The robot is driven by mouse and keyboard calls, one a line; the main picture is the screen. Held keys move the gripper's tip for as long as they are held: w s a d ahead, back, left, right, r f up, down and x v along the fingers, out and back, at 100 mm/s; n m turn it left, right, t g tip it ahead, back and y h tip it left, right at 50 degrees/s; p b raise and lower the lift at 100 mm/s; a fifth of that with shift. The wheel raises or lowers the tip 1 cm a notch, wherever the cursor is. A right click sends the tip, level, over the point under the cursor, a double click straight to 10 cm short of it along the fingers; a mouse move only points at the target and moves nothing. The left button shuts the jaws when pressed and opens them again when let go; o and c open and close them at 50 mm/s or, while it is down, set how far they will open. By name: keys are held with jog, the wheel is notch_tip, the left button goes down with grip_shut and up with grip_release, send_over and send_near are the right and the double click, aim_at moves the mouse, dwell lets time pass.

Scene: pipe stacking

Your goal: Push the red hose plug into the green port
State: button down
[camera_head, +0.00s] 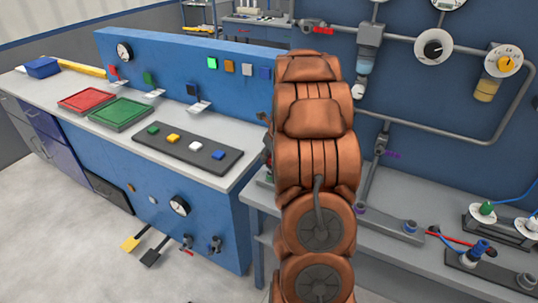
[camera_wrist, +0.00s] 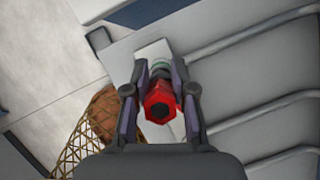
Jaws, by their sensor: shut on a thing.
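In the wrist view, my gripper (camera_wrist: 160,74) is shut on the red hose plug (camera_wrist: 158,103), a red six-sided piece with a dark hole facing the camera. The fingers sit on both sides of it. A pale green ring (camera_wrist: 160,63), which looks like the green port, shows just beyond the plug, between the fingertips. Plug and ring look roughly in line, but I cannot tell whether they touch or how deep the plug sits. In the head view my copper arm stands in front of the bench, and the gripper, plug and green ring cannot be made out.
In the head view a grey bench (camera_head: 400,253) carries fittings and hoses at right. A button panel (camera_head: 187,147) and trays stand left.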

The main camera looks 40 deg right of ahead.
jog(key=shift+f+p, duration=0.45)
jog(key=shift+f, duration=1)
dwell(0.7)
jog(key=c, duration=0.9)
grip_release()
jog(key=v, duration=1.2)
